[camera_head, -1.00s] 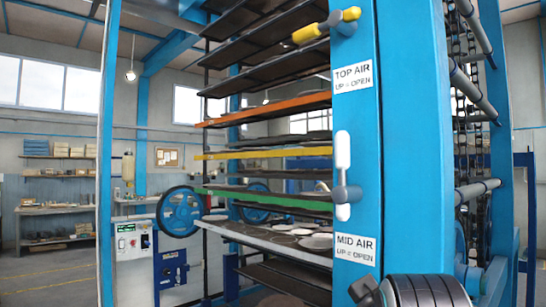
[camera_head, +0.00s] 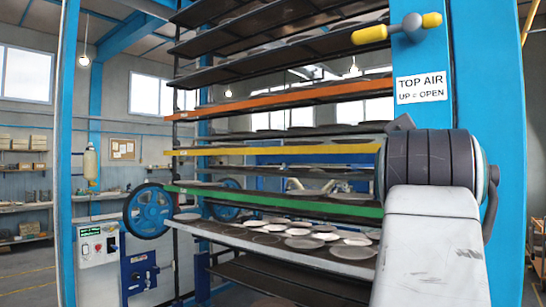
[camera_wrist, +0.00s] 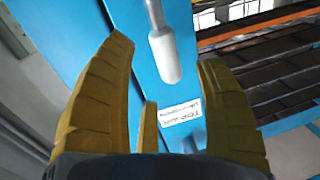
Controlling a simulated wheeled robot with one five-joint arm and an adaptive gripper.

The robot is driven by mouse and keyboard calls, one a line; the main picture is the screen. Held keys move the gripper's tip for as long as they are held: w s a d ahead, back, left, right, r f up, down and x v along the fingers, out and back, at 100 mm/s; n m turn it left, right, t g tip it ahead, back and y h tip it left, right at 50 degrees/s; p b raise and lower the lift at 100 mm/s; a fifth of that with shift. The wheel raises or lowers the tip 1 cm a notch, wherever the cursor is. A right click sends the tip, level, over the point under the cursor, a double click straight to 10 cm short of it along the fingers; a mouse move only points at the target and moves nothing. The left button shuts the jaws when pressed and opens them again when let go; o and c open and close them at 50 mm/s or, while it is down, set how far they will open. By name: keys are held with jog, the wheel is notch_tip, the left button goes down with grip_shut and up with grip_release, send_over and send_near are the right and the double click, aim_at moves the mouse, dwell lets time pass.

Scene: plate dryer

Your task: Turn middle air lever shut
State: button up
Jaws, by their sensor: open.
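The middle air lever's white handle (camera_wrist: 166,55) shows in the wrist view, at the top centre against the blue post. Its rounded end points toward the TOP AIR label (camera_wrist: 181,115), which appears upside down there. My gripper (camera_wrist: 163,60) is open, with one yellow finger on each side of the handle. I cannot tell whether either finger touches it. In the head view, my arm hides the middle lever and its label. The yellow-ended top lever (camera_head: 398,28) lies nearly level, above the TOP AIR label (camera_head: 418,88).
The blue post (camera_head: 505,130) stands at the right. Rack shelves (camera_head: 275,101) holding plates are left of it. A blue handwheel (camera_head: 150,210) and a white control box (camera_head: 98,244) are further left. Open floor shows at the far left.

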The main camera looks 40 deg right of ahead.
jog(key=shift+p+x, duration=0.8)
jog(key=shift+x, duration=1.35)
jog(key=shift+c, duration=0.4)
grip_shut()
